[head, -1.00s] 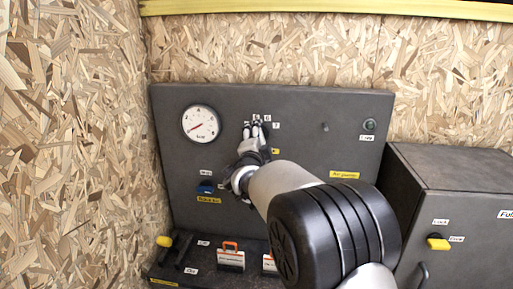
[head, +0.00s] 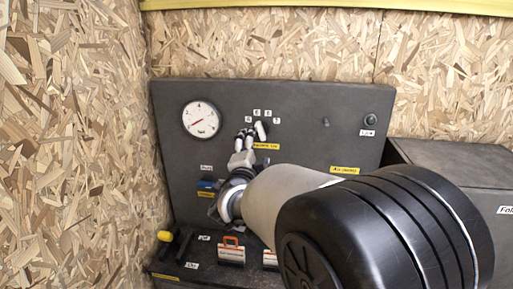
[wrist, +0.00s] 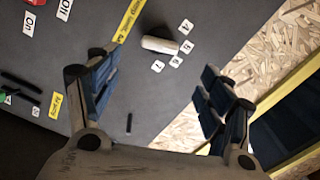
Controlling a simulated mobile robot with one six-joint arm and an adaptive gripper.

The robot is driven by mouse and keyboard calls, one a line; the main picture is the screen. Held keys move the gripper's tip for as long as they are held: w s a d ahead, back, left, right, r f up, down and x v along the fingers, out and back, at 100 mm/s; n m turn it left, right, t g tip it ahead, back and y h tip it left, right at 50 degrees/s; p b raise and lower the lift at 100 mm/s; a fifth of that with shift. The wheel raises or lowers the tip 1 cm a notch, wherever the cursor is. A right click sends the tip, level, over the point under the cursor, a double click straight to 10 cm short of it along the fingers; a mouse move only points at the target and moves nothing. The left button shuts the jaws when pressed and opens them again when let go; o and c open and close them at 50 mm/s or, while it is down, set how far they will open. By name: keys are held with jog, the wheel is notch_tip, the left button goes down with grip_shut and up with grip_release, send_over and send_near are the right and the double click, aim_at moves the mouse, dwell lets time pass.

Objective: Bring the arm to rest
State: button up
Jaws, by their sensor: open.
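My gripper (head: 246,138) is in front of the dark panel (head: 300,110), just left of and below a white-tipped selector knob (head: 261,131) in the head view. In the wrist view my gripper (wrist: 157,72) has its two fingers wide apart with nothing between them. The knob also shows in the wrist view (wrist: 160,45), beyond the fingers and apart from them, beside small number labels. My arm hides part of the lower panel in the head view.
A round gauge (head: 201,119) is at the panel's upper left, with a blue switch (head: 207,185) below it. A yellow-tipped lever (head: 165,236) and an orange-handled part (head: 231,242) are on the lower ledge. A chipboard wall (head: 70,140) stands close on the left.

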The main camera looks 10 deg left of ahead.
jog(key=s+d+r+n+g+y, duration=0.2)
jog(key=s+d+n+g+y, duration=0.2)
jog(key=s+d+n, duration=0.45)
jog(key=s+d+f+n+g+h, duration=0.1)
jog(key=s+d+f+n+g, duration=0.1)
jog(key=s, duration=0.9)
jog(key=s+d+f+n+g+h, duration=0.1)
jog(key=s+d+f+n+g, duration=0.1)
jog(key=s+d+f+g, duration=0.2)
jog(key=s+d+f+n+g+h, duration=0.1)
jog(key=s+d+f, duration=0.6)
jog(key=s, duration=1.2)
jog(key=shift+d+f+n+g, duration=0.2)
jog(key=shift+d+n+g, duration=0.25)
jog(key=shift+d+g, duration=0.55)
jog(key=shift+a, duration=0.25)
